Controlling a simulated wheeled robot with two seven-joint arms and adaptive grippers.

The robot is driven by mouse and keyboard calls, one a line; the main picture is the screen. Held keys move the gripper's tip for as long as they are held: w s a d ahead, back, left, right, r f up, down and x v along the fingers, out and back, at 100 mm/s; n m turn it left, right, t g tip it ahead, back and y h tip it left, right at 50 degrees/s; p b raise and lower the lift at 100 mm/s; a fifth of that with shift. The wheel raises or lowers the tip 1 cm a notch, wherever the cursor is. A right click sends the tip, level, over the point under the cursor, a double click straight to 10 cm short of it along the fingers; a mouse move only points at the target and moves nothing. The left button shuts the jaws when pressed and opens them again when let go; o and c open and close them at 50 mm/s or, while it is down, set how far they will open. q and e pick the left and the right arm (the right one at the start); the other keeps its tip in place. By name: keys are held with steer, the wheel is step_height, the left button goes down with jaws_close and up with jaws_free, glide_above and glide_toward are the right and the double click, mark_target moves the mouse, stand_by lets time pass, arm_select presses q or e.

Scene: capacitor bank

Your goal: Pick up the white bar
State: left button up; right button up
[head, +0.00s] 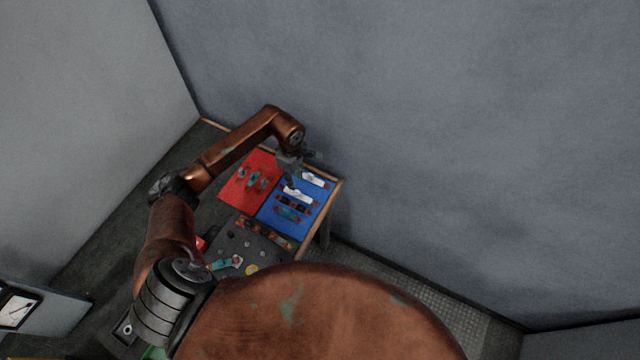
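Two white bars lie on the blue mat (273,221). One white bar (299,197) is nearer the middle of the mat, and the other white bar (315,181) is nearer its far corner. My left gripper (290,184) points down over the mat, with its tips close to the left end of the nearer white bar. The view is too small to tell whether the tips touch the bar or whether the fingers are open. My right gripper is out of view.
Dark and teal bars (288,212) lie beside the white bars on the blue mat. A red mat (238,196) with several small parts is to the left. A dark panel (236,243) with knobs is in front. Grey walls stand behind the table.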

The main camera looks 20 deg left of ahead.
mark_target(297, 191)
arm_select(q)
steer(key=shift+f, duration=0.5)
steer(key=f, duration=0.4)
steer(key=d+f, duration=0.1)
steer(key=f, duration=0.1)
steer(key=shift+s, duration=0.25)
steer(key=shift+a+f, duration=0.15)
steer(key=shift+f, duration=0.15)
jaws_close()
